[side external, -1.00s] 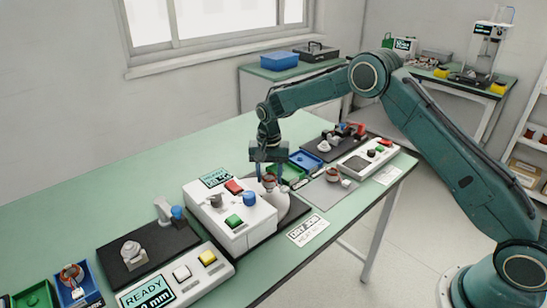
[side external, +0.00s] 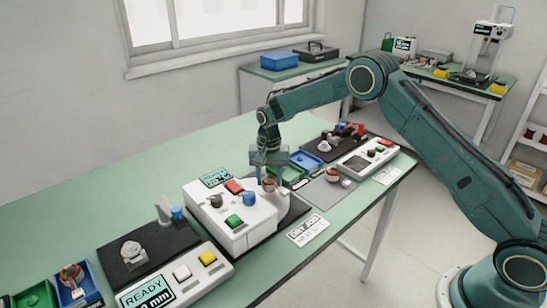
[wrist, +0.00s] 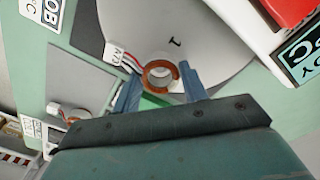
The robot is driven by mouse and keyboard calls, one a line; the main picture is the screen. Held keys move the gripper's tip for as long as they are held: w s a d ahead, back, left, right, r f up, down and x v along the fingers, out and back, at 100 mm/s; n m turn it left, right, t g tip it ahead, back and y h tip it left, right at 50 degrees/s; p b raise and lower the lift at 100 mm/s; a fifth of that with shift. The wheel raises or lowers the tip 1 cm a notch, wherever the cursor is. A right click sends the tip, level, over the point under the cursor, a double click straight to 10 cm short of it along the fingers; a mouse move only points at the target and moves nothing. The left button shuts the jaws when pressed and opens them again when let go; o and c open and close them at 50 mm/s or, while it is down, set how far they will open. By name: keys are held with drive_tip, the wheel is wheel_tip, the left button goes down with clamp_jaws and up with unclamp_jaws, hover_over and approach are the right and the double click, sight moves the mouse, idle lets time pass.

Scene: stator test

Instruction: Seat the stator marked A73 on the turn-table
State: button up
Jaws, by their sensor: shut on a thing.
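My gripper (wrist: 160,86) is shut on a stator (wrist: 160,73), a pale ring with copper-coloured winding. The stator is over the lower part of the grey turn-table (wrist: 205,30), which bears a dark "1" mark. In the side external view my gripper (side external: 269,180) holds the stator (side external: 269,184) low beside the white control box. I cannot tell whether the stator touches the turn-table.
A white control box (side external: 232,222) with red, green and blue controls stands close left of my gripper. Another stator (side external: 332,174) sits on a grey pad to the right. A blue tray (side external: 305,160) lies behind. A "DRY JOB" card (side external: 307,229) lies in front.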

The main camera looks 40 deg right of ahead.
drive_tip(key=shift+f, duration=0.35)
idle(0.3)
drive_tip(key=o, duration=1.1)
drive_tip(key=shift+r, duration=0.1)
wheel_tip(320, 180, up, 14)
drive_tip(key=shift+f, duration=0.15)
idle(0.5)
